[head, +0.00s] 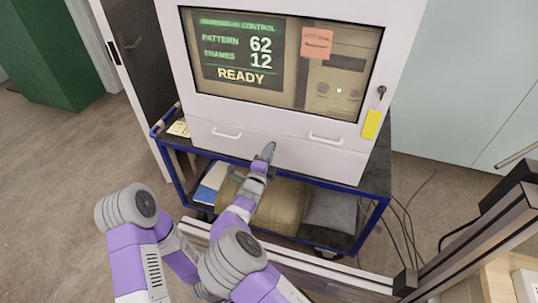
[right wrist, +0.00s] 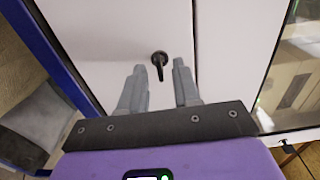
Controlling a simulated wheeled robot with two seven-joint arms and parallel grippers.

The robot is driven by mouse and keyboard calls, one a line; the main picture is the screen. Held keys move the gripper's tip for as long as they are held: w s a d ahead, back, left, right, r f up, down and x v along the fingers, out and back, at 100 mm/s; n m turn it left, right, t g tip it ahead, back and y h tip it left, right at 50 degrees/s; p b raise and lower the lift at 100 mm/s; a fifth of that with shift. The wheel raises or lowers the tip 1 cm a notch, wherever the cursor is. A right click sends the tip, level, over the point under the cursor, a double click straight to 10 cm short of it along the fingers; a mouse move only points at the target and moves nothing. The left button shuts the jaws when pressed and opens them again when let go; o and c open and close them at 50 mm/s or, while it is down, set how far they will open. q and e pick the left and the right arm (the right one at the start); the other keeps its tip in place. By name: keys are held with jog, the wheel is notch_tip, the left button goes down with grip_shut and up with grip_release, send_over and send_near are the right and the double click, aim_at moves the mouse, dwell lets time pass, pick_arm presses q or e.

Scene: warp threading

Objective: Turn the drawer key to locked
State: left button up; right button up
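The drawer key (right wrist: 160,66) is small and black, set in a round dark lock on the white drawer front (right wrist: 110,35). My right gripper (right wrist: 160,68) is open, with one grey finger on each side of the key in the right wrist view. A gap shows between each finger and the key; its depth between the tips is hard to judge. In the head view my right gripper (head: 268,152) is at the middle of the drawer front (head: 285,152), between two white handles, and hides the key. My left gripper is not in view.
A dark key-like piece (head: 382,92) with a yellow tag (head: 372,124) hangs right of the screen (head: 243,50). The cabinet stands on a blue-framed cart (head: 175,152) with sacks (head: 280,205) on its lower shelf. Cables (head: 405,225) hang at the right. Floor is open at the left.

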jog(key=shift+w, duration=0.3)
grip_shut()
